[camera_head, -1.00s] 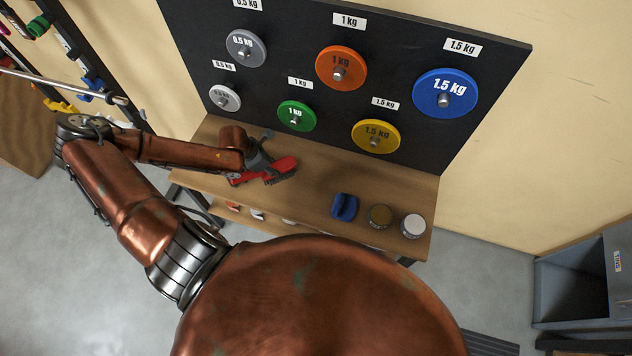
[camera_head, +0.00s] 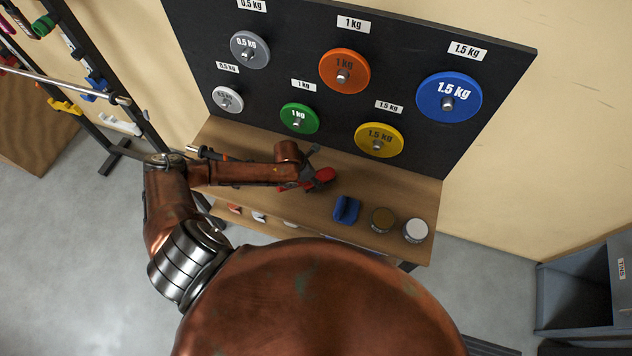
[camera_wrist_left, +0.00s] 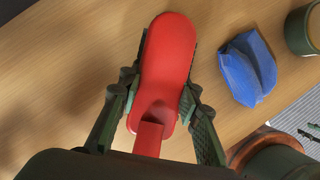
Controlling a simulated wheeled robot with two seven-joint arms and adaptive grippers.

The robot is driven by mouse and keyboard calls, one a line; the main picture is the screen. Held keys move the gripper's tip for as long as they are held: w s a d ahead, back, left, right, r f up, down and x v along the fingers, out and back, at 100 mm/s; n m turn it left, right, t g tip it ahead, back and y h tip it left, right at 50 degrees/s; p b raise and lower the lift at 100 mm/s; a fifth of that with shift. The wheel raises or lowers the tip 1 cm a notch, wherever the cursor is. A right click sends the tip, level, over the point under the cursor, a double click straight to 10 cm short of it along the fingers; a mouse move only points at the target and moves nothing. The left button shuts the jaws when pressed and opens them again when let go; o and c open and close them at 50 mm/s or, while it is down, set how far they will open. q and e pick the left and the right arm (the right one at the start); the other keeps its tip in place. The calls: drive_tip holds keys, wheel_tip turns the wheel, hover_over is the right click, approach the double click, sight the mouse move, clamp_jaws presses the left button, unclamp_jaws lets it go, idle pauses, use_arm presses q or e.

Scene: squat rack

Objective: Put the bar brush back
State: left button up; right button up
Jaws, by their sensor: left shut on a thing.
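The bar brush is red. In the left wrist view it (camera_wrist_left: 166,65) lies between the two fingers of my left gripper (camera_wrist_left: 168,48), which is shut on it. In the head view the brush (camera_head: 324,177) shows at the end of my left arm, over the wooden bench top (camera_head: 285,209); my left gripper (camera_head: 307,177) is partly hidden by the arm. Its bristles cannot be made out. I cannot tell whether the brush touches the bench. My right gripper is not in view.
A folded blue object (camera_head: 346,209) lies right of the brush, also in the left wrist view (camera_wrist_left: 247,68). A brown-topped tin (camera_head: 382,220) and a white-topped tin (camera_head: 415,230) stand beyond it. Coloured plates hang on the black board (camera_head: 270,75). A rack (camera_head: 75,55) stands left.

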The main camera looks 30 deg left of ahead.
use_arm(q)
wheel_tip(320, 180, down, 3)
drive_tip(key=shift+s+r, duration=0.1)
drive_tip(key=shift+r, duration=0.1)
drive_tip(key=o, duration=1.1)
drive_tip(key=shift+a+r, duration=0.1)
drive_tip(key=p+v, duration=0.1)
drive_tip(key=v, duration=1.1)
